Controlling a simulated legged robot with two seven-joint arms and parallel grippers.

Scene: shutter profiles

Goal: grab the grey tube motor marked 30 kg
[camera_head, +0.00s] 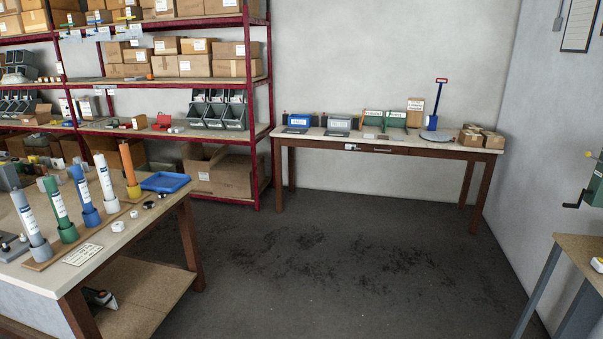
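Several tube motors stand upright in a row of round holders on a wooden strip on the workbench at the left. The grey tube motor (28,218) is nearest, at the left end of the row, in a grey holder (40,251). Behind it stand a green tube (53,201), a blue tube (82,189), a white tube (104,178) and an orange tube (127,161) in a yellow holder. The markings on the labels are too small to read, so I cannot tell which says 30 kg. Neither of my grippers is in view.
The workbench (125,238) has a blue tray (166,182), a white card (83,254) and small rings on top. A red-framed shelf (262,130) stands behind. A long table (345,137) stands at the back wall, another bench (580,250) at the right. The dark floor (330,260) between is clear.

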